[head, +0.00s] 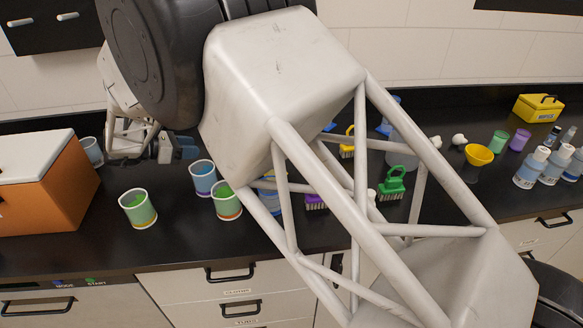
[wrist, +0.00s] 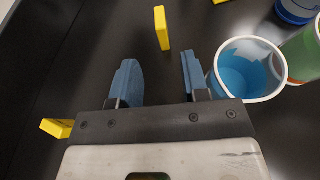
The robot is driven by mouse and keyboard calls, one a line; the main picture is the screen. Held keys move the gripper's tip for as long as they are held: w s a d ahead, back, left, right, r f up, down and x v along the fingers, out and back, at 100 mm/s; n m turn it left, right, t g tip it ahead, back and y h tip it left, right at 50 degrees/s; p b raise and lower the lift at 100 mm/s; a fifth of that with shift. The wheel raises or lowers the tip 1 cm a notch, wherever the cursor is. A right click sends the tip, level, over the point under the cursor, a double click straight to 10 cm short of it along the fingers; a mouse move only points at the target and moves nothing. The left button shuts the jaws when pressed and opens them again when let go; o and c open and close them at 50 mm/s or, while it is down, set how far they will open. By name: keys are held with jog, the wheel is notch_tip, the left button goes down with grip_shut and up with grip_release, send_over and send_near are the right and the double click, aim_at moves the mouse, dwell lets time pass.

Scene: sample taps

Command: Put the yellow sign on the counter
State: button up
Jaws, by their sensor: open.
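My gripper (head: 178,147) is low over the black counter (head: 40,252) at the left, beside the orange box. In the wrist view its two blue fingers (wrist: 158,75) are apart with bare counter between them. A small upright yellow piece (wrist: 162,28) is just beyond the fingertips, apart from them. Another yellow piece (wrist: 56,128) shows left of the gripper. I cannot tell whether either belongs to the sign. In the head view a yellow item (head: 539,108) with a dark-lettered label and a black handle stands at the far right back of the counter.
A white cup with blue inside (wrist: 243,70) is close to the right finger. Green cups (head: 138,208) and an orange box with a white lid (head: 45,182) stand nearby. Brushes (head: 392,183), a yellow funnel (head: 479,155) and bottles (head: 531,167) are to the right. My arm hides the middle.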

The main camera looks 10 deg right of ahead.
jog(key=w+d+r+n+t+y, duration=0.3)
jog(key=d+r+n+t, duration=0.15)
jog(key=r+n, duration=0.2)
jog(key=w+d+r+n+t+y, duration=0.3)
jog(key=d+r+n, duration=0.2)
jog(key=d+r, duration=0.15)
jog(key=s+d+r+n+t+y, duration=0.2)
jog(key=s+d+r+n+y, duration=0.35)
jog(key=r+n, duration=0.55)
jog(key=s+d+f+n+g, duration=0.3)
jog(key=s+d+n, duration=0.4)
jog(key=s, duration=0.6)
jog(key=s+d+f+n+g, duration=0.4)
jog(key=s+n, duration=0.7)
jog(key=s, duration=0.3)
jog(key=s+d+f+n+g, duration=0.3)
jog(key=s+d+n+g, duration=0.2)
jog(key=s+d+n, duration=0.4)
jog(key=s, duration=0.4)
jog(key=shift+s+d+f+y, duration=0.2)
jog(key=shift+s+d+y, duration=0.1)
jog(key=shift+s+y, duration=0.1)
